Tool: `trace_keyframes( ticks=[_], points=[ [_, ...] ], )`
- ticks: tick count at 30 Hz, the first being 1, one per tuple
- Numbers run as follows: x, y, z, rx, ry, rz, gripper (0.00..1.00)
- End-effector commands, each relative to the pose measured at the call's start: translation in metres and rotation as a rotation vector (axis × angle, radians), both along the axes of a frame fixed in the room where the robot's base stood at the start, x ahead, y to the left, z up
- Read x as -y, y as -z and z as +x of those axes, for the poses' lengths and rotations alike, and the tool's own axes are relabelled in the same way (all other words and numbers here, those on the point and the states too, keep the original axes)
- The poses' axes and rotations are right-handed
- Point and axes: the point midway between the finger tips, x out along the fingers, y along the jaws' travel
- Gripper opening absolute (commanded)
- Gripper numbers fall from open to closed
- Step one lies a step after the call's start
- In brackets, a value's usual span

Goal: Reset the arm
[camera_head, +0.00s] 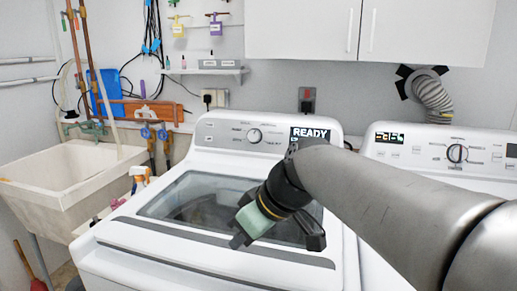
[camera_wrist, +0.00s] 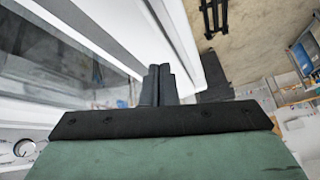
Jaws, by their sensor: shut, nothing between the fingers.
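My gripper (camera_head: 240,241) is at the end of my grey arm, which reaches in from the right in the head view. It hangs in front of the white washing machine (camera_head: 110,262), over its closed glass lid. In the wrist view the two dark fingers of my gripper (camera_wrist: 158,72) are together, with nothing between them. The machine's white edge and glass lid (camera_wrist: 45,65) show behind and left of the fingers. The head view does not show clearly whether my gripper touches the machine.
A second white machine (camera_head: 400,154) stands at the right, partly behind my arm. A utility sink (camera_head: 75,165) is at the left, with a spray bottle (camera_head: 138,178) between it and the washer. White cabinets (camera_head: 300,30) hang above. A small shelf (camera_head: 205,71) is on the wall.

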Motion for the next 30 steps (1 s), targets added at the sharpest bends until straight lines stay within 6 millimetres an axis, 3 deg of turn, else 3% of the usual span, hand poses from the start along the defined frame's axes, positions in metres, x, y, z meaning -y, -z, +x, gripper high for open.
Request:
trace_keyframes(
  ticks=[5, 9, 15, 19, 30],
  points=[
    [0.059, 0.025, -0.031, -0.181, 0.278, -0.120, 0.00],
    [0.110, 0.051, -0.071, -0.316, 0.535, -0.229, 0.00],
    [0.162, 0.079, -0.127, -0.432, 0.822, -0.348, 0.00],
    [0.171, 0.088, -0.140, -0.452, 0.884, -0.372, 0.00],
    [0.172, 0.090, -0.140, -0.453, 0.888, -0.373, 0.00]
  ],
)
